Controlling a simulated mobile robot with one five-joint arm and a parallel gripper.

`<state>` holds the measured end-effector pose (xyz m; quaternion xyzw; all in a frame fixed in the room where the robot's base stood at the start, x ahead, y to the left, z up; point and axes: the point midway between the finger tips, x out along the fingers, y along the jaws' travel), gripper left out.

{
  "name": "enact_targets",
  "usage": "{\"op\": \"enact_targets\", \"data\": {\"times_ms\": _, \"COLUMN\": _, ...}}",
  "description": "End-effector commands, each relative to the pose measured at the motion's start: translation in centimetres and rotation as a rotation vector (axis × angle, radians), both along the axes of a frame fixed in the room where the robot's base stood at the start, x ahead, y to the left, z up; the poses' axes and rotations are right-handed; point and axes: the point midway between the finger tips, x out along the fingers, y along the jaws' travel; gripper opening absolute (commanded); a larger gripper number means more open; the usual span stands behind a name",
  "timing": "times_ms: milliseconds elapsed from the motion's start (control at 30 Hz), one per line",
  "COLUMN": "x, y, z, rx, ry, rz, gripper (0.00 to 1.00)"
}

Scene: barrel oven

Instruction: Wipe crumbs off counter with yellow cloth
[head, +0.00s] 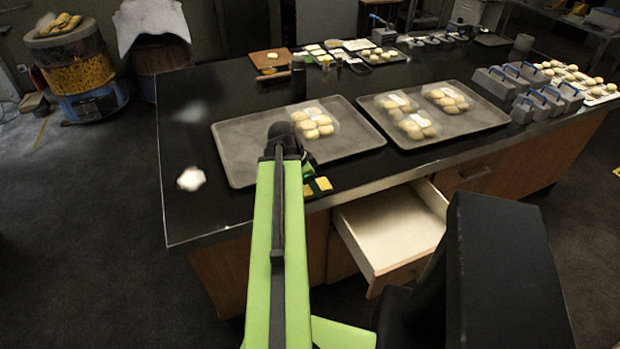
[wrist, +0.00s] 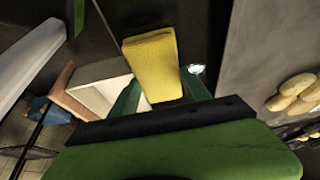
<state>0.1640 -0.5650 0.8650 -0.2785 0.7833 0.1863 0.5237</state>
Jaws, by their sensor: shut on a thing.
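The yellow cloth (wrist: 152,62) is a thick, block-like piece between the two green fingers of my gripper (wrist: 160,95) in the wrist view. My gripper is shut on it. In the head view the cloth (head: 319,187) shows as a small yellow patch at the front edge of the black counter (head: 225,95), and my arm partly hides my gripper (head: 308,174). I cannot tell whether the cloth touches the counter. I see no clear crumbs; a bright white spot (head: 191,179) on the counter's left part may be a reflection.
Two grey trays (head: 238,170) (head: 480,118) with packed buns lie on the counter close to my gripper. An open, empty drawer (head: 392,225) juts out below the front edge. Grey blocks with blue handles (head: 548,101) stand at right. The counter's left part is clear.

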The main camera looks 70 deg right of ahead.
Motion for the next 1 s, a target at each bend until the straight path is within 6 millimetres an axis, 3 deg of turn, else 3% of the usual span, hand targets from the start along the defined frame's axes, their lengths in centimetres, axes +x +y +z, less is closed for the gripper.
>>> {"op": "enact_targets", "data": {"times_ms": 300, "x": 0.0, "y": 0.1, "z": 0.3, "rx": 0.000, "ry": 0.000, "rz": 0.001, "gripper": 0.10}}
{"op": "enact_targets", "data": {"times_ms": 800, "x": 0.0, "y": 0.0, "z": 6.0, "rx": 0.000, "ry": 0.000, "rz": 0.001, "gripper": 0.10}}
{"op": "enact_targets", "data": {"times_ms": 1000, "x": 0.0, "y": 0.1, "z": 6.1, "rx": 0.000, "ry": 0.000, "rz": 0.001, "gripper": 0.10}}
